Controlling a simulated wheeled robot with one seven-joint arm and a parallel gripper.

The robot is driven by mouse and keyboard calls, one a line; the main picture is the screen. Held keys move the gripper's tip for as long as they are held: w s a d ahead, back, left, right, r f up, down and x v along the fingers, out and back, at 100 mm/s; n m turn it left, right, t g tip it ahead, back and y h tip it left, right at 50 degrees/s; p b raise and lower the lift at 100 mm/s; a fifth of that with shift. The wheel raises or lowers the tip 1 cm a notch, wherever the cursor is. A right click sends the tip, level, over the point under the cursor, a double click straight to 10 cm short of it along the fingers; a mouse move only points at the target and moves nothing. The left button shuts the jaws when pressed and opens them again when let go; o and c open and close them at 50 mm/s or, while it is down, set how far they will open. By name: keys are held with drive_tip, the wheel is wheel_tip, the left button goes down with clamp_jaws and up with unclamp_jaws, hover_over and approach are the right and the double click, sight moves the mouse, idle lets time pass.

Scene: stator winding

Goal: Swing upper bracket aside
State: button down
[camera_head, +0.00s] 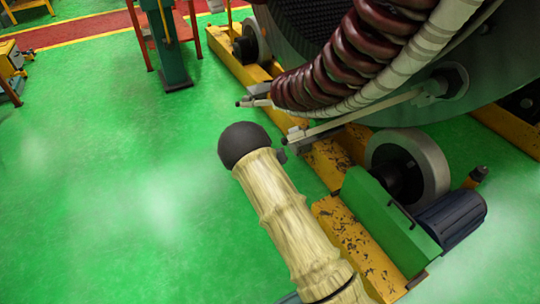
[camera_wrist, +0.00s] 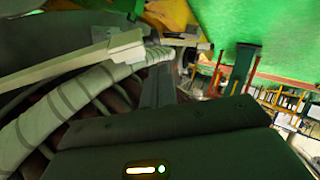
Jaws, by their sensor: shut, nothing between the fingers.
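A long pale metal bracket (camera_head: 352,119) runs from a bolted pivot on the stator's face, below the coils, to a free end at left in the head view. In the wrist view a pale flat bar (camera_wrist: 70,65) lies above the white-wrapped bundle. A second, shorter bracket end (camera_head: 256,102) sticks out left of the coils. I cannot tell which is the upper bracket. My gripper's shut fingers (camera_wrist: 159,84) point toward the bar's end in the wrist view, with nothing between them. I cannot tell whether they touch it. In the head view my dark wrist mostly hides the gripper.
Dark red coils (camera_head: 345,62) and a white-wrapped bundle (camera_head: 408,65) curve around the large stator. It stands over rollers (camera_head: 425,165) on a yellow frame (camera_head: 355,235) with a green drive box (camera_head: 385,220). Green floor at left is free up to a dark green post (camera_head: 170,60).

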drive_tip(key=v, duration=0.3)
drive_tip(key=p+v, duration=0.1)
drive_tip(key=v, duration=0.1)
drive_tip(key=shift+a, duration=0.3)
drive_tip(key=s+d+r+m+g+y, duration=0.1)
drive_tip(key=s+d+r+g, duration=0.2)
drive_tip(key=s, duration=0.7)
drive_tip(key=s+d+r+m+g+y, duration=0.1)
drive_tip(key=s+d+r+g, duration=0.2)
drive_tip(key=s+d+r, duration=0.3)
drive_tip(key=s+d+r+m+g+y, duration=0.1)
drive_tip(key=s+d+r+g, duration=0.2)
drive_tip(key=s+r, duration=0.5)
drive_tip(key=s+d, duration=0.1)
drive_tip(key=s, duration=0.7)
drive_tip(key=shift+d+g, duration=0.3)
drive_tip(key=shift+d, duration=0.1)
drive_tip(key=shift+s, duration=0.2)
